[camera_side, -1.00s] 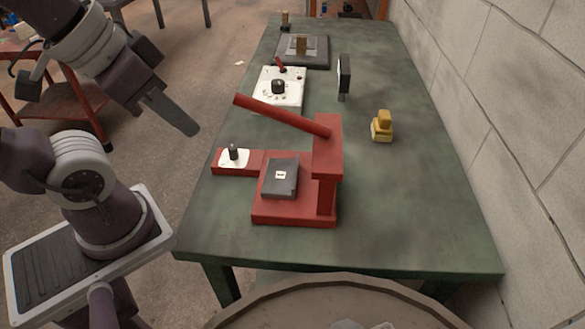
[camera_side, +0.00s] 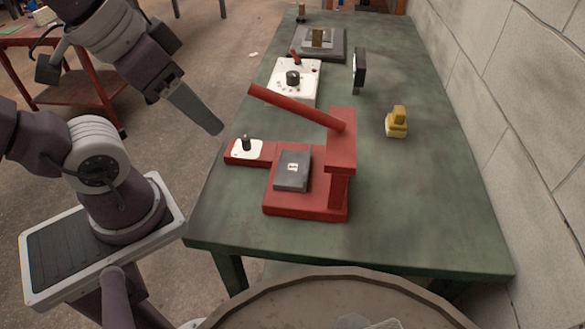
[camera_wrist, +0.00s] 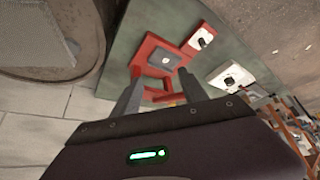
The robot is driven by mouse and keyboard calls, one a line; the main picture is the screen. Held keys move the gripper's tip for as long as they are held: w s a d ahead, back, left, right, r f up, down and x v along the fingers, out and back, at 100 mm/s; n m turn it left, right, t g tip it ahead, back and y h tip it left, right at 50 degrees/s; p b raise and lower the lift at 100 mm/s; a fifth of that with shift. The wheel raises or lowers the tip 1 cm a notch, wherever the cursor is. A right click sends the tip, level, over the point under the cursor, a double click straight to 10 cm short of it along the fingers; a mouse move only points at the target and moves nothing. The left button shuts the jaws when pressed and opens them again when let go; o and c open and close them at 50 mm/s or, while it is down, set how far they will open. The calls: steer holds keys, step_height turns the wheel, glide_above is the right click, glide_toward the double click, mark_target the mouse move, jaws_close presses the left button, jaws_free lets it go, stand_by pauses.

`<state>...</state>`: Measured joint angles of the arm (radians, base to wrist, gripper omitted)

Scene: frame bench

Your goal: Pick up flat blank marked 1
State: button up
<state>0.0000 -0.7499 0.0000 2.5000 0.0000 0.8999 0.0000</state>
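My gripper (camera_side: 215,128) hangs in the air left of the green bench, its fingers overlapping in the side view. In the wrist view my gripper (camera_wrist: 160,76) has its two fingers well apart with nothing held between them. A flat grey block (camera_side: 290,183) with a small white label lies on the base of the red lever press (camera_side: 305,208). The label's mark is too small to read. In the wrist view the grey block (camera_wrist: 168,60) shows beyond the fingertips. Pale flat pieces (camera_side: 375,322) lie on a round table, cut off by the lower edge. No mark shows on them.
The press's lever (camera_side: 295,107) slants up leftward. A white box with a black knob (camera_side: 293,80), a dark upright panel (camera_side: 359,72) and a yellow stacked piece (camera_side: 397,122) stand on the bench (camera_side: 430,210). The round table's rim (camera_side: 255,293) is at the front. The bench's right front is clear.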

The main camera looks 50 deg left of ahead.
steer(key=o, duration=0.4)
steer(key=w+r+n+g, duration=0.3)
steer(key=w+r, duration=0.5)
steer(key=r, duration=0.1)
steer(key=n+g+h, duration=0.3)
steer(key=n+g, duration=0.3)
glide_above(295, 155)
steer(key=w+a, duration=0.2)
step_height(295, 155, down, 4)
steer(key=f, duration=0.8)
steer(key=s+d+f, duration=0.1)
steer(key=f, duration=1.7)
steer(key=shift+s+d+f, duration=0.25)
steer(key=shift+d, duration=0.05)
